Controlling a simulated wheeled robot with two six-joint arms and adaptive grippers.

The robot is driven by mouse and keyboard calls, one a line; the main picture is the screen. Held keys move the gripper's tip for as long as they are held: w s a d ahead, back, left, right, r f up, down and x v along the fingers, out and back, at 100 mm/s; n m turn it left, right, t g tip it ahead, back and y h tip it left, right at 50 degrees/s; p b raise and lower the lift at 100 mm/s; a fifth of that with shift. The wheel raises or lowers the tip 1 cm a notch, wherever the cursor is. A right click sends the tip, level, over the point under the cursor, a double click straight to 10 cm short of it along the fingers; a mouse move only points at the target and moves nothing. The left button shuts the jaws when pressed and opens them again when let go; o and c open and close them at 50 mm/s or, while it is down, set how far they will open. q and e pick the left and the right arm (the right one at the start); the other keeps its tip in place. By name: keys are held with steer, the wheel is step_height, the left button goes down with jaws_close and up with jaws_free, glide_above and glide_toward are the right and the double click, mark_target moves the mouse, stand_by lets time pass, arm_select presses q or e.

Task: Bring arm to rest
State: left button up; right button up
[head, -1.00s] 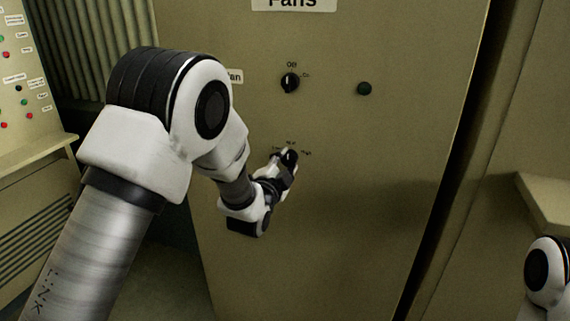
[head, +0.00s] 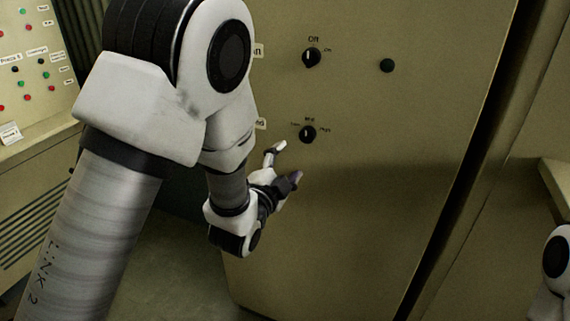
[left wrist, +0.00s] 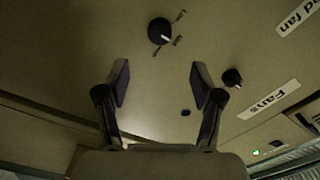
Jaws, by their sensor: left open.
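My left gripper (head: 287,164) is open and empty in the head view, just below and left of the lower black knob (head: 307,134) on the tan cabinet (head: 350,230). It is apart from the knob. The upper black knob (head: 312,57) points near the "Off" mark. In the left wrist view my open fingers (left wrist: 157,85) have nothing between them. One knob (left wrist: 161,31) is ahead, above the fingers, and another knob (left wrist: 232,77) is to the right. My right arm shows only a piece at the lower right edge; its gripper is not visible.
A dark round button or lamp (head: 387,65) is right of the upper knob. A control panel (head: 30,60) with red and green buttons stands at the left. A ledge (head: 555,182) juts out at the right. Floor (head: 175,270) is visible below my left arm.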

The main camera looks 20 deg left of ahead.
arm_select(q)
steer(key=shift+s, duration=0.3)
